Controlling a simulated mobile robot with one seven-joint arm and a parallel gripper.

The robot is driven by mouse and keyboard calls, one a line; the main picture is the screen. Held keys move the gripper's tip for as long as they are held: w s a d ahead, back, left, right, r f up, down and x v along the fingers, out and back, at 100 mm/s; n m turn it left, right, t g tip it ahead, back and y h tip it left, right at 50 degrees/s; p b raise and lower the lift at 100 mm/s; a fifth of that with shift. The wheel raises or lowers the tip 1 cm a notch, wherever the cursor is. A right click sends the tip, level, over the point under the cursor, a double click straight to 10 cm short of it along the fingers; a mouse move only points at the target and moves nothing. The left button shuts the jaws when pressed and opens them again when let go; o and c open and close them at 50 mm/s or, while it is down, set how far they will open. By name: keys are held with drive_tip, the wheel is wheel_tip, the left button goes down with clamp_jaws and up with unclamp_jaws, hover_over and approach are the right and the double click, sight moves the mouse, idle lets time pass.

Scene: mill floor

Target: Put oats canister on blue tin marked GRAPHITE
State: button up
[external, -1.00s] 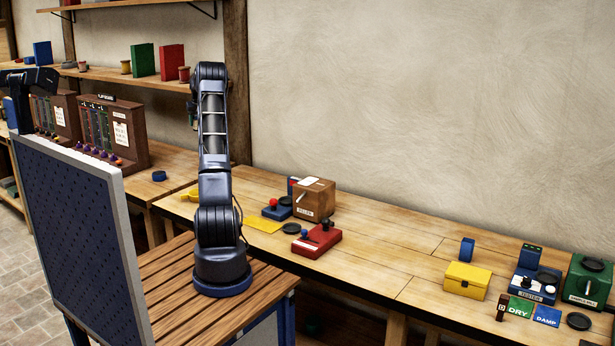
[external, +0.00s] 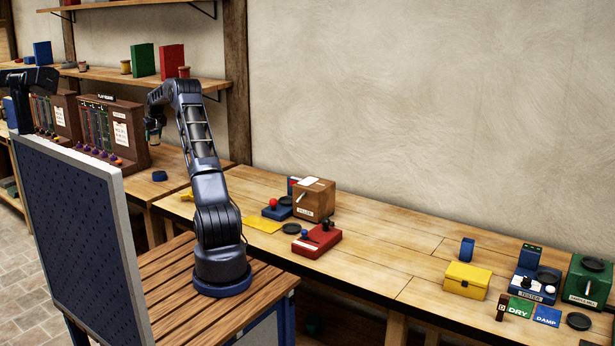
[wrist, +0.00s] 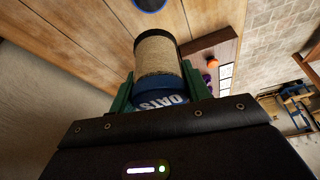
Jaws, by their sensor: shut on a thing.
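My gripper (wrist: 158,88) is shut on the oats canister (wrist: 158,62), a tan cylinder with a blue band lettered OATS, held between green fingers. In the external view my gripper (external: 154,128) hangs off the left of my arm, above the left bench; the canister is small and hard to make out there. A low round blue tin (external: 159,176) sits on that bench below my gripper, apart from it. A blue round top (wrist: 150,3) shows at the upper edge of the wrist view, apart from the canister. No GRAPHITE lettering is readable.
A brown panel box (external: 112,130) with purple knobs stands left of my gripper. A shelf (external: 115,75) with books and spools hangs behind it. On the right bench are a wooden box (external: 315,200), a red device (external: 317,243) and a yellow box (external: 467,281).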

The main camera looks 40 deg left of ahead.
wheel_tip(320, 180, down, 15)
drive_tip(key=shift+r, duration=0.1)
idle(0.5)
drive_tip(key=shift+f, duration=0.2)
drive_tip(key=o, duration=1.1)
drive_tip(key=v, duration=1.2)
drive_tip(key=shift+d+r, duration=0.1)
drive_tip(key=shift+d, duration=0.05)
